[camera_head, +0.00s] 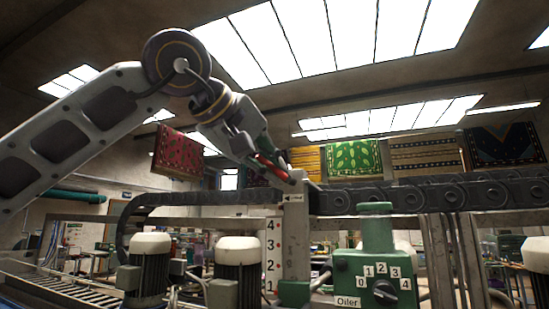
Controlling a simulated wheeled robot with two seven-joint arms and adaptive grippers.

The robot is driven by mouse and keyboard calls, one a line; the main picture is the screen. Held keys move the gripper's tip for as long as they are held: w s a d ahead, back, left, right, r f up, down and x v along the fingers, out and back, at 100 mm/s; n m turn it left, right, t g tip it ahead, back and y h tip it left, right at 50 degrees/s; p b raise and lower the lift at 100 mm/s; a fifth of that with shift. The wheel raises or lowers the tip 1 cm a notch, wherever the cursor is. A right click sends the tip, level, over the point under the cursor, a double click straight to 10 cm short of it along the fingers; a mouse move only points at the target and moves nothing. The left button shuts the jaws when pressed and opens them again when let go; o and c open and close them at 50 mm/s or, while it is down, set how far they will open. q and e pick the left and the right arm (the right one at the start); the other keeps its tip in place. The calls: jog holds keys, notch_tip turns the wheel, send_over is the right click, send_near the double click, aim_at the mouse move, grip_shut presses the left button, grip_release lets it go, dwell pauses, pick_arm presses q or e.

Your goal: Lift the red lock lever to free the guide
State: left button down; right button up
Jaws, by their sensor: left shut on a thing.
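The red lock lever (271,167) is near the middle of the head view, at the top of an upright grey guide post (297,235). It slants down to the right toward the post. My left gripper (268,160) reaches down from the upper left and is shut on the lever. Its fingers hide part of the lever. A scale plate (271,256) with numbers stands beside the post's left side, and a small arrow label sits near the post's top. My right gripper is not in view.
A dark chain conveyor (430,196) runs to the right behind the post. A green oiler box (376,262) with a numbered dial stands at the right. Two motors with white caps (151,244) stand at the lower left. Patterned rugs hang behind.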

pick_arm(q)
jog(key=shift+d+r+m+y+p, duration=0.25)
jog(key=shift+m+y+p, duration=0.3)
jog(key=shift+p, duration=0.2)
jog(key=shift+s+d+r+m+y+p, duration=0.25)
jog(key=shift+d+m+y+p, duration=0.25)
jog(key=shift+m+p, duration=0.3)
jog(key=shift+s+d+r+m+t+y, duration=0.15)
jog(key=shift+d+m+t+y, duration=0.25)
jog(key=shift+m+y, duration=0.35)
jog(key=shift+s+d+m+t+y, duration=0.1)
jog(key=shift+d+m+t+y, duration=0.3)
jog(key=shift+m+y, duration=0.45)
jog(key=shift+d+m, duration=0.1)
jog(key=shift+m, duration=0.15)
jog(key=c, duration=1.5)
grip_release()
jog(key=shift+r, duration=0.15)
